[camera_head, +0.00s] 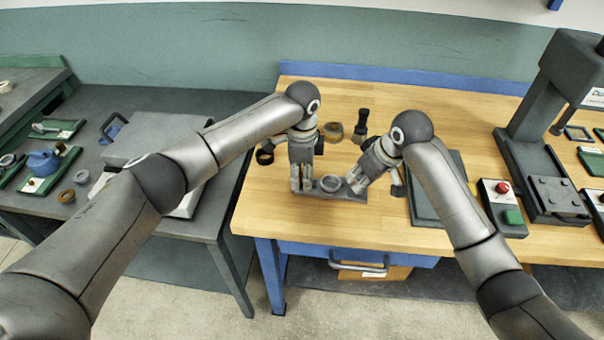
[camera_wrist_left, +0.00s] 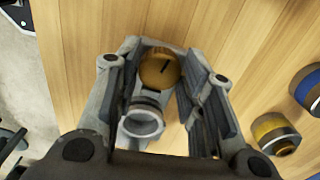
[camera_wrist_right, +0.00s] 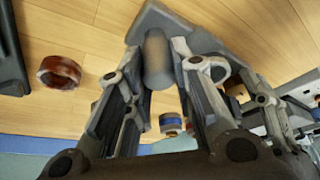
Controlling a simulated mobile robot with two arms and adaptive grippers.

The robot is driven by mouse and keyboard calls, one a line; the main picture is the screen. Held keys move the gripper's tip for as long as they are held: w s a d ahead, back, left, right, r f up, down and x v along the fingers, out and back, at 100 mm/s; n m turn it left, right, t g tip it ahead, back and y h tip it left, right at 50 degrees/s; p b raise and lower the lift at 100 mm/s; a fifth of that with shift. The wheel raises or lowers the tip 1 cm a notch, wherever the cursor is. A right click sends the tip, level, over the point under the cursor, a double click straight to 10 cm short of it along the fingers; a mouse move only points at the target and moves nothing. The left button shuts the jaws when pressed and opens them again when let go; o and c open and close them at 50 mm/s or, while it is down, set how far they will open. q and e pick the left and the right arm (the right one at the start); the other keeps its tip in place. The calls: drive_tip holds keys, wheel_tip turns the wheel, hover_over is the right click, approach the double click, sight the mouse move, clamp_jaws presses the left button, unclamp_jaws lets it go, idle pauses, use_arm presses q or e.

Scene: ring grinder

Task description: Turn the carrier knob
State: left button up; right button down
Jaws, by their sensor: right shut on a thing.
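A grey fixture plate (camera_head: 345,193) lies on the wooden table with a grey ring-shaped part (camera_head: 330,184) on it; the ring also shows in the left wrist view (camera_wrist_left: 143,122). A round brass knob (camera_wrist_left: 160,68) with a dark slot mark lies between the fingertips of my left gripper (camera_head: 302,186). The left fingers are apart, and I cannot tell whether they touch the knob. My right gripper (camera_head: 358,186) is shut on a grey cylinder (camera_wrist_right: 157,62) at the plate's other end. The knob and cylinder are hidden in the head view.
A dark press (camera_head: 545,150) and a button box (camera_head: 502,205) stand right. The grey side table (camera_head: 120,105) at left holds small parts.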

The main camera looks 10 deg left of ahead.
sight(302, 177)
use_arm(q)
drive_tip(key=shift+o, duration=1.4)
wheel_tip(302, 177, up, 12)
drive_tip(key=shift+m, duration=0.5)
wheel_tip(302, 177, down, 12)
drive_tip(key=shift+f, duration=0.1)
